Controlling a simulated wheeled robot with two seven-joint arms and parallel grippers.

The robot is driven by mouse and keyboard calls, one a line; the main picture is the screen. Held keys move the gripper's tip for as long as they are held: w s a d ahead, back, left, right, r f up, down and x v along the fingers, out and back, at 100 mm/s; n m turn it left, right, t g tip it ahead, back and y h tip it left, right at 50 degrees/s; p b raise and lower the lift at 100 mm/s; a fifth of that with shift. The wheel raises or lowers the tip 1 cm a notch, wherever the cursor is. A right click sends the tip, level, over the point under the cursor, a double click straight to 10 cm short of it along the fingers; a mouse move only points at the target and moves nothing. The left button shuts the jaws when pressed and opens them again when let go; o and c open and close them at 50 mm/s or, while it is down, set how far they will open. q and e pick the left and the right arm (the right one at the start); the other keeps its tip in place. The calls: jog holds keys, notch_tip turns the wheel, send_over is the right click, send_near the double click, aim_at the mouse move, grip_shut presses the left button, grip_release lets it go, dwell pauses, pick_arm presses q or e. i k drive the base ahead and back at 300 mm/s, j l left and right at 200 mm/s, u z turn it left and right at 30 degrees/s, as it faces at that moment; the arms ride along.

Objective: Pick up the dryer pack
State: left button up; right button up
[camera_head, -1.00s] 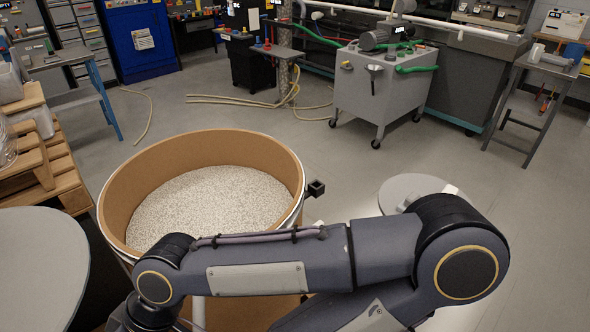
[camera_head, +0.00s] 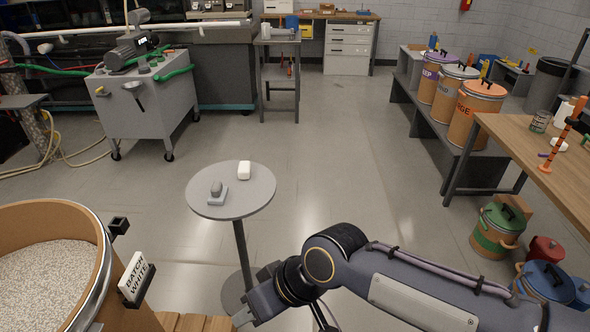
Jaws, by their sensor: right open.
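A small white rounded block (camera_head: 244,170), which may be the dryer pack, lies on the round grey table (camera_head: 258,196) near the middle. A grey object with a rounded top on a flat base (camera_head: 216,193) stands on the same table, to its left. I cannot tell for sure which thing is the dryer pack. My right arm reaches in from the lower right. My right gripper (camera_head: 243,317) is at the bottom edge, partly cut off, below the table and apart from the objects on it. It is open. My left gripper is out of view.
An open drum of pale pellets (camera_head: 105,272) with a "Batch White" label stands at the lower left. Lidded drums (camera_head: 478,112) stand on a low bench at the right. A wooden workbench (camera_head: 540,160) is at the right edge. The floor beyond the round table is clear.

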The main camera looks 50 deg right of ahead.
aim_at(245, 167)
jog(key=z, duration=1.3)
jog(key=u, duration=0.5)
jog(key=i+l+u, duration=0.15)
jog(key=u, duration=0.3)
jog(key=i+l+u, duration=0.1)
jog(key=l+u, duration=0.2)
jog(key=u, duration=0.15)
jog(key=i+l+u, duration=0.1)
jog(key=l+u, duration=0.2)
jog(key=u, duration=0.15)
jog(key=l+u, duration=0.25)
jog(key=l, duration=0.7)
jog(key=l+u, duration=0.2)
jog(key=l, duration=0.8)
jog(key=l+u, duration=0.25)
jog(key=l, duration=1.05)
jog(key=k+l, duration=0.1)
jog(key=l, duration=0.25)
